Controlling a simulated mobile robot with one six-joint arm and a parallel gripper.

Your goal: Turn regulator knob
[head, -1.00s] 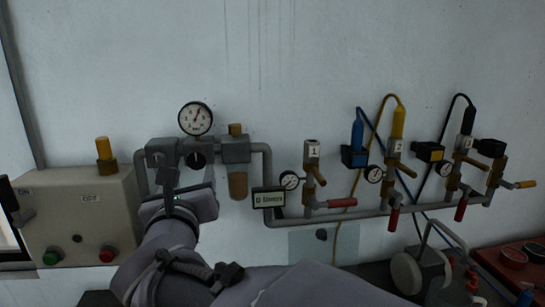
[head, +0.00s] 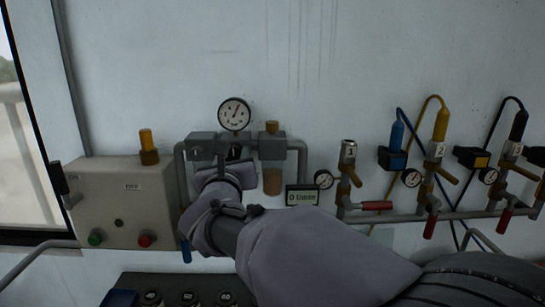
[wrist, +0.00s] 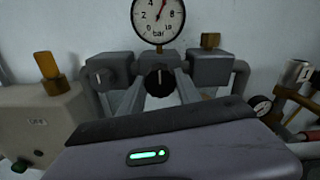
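The regulator knob (wrist: 159,80) is black and round with a pale mark, on the front of the grey regulator body (wrist: 157,58) under a round bar gauge (wrist: 158,17). My gripper (wrist: 162,85) is open. Its two grey fingers reach forward, one on each side of the knob; I cannot tell whether they touch it. In the head view my gripper (head: 230,162) is just below and in front of the regulator, under the gauge (head: 235,114), and my wrist hides most of the knob. The gauge needle points up and slightly right.
A beige control box (head: 122,205) with green and red buttons stands left. An amber filter bowl (head: 272,181) and small display (head: 302,195) are close on the right. Red-handled valves (head: 376,205) with blue, yellow and black hoses line the pipe farther right.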

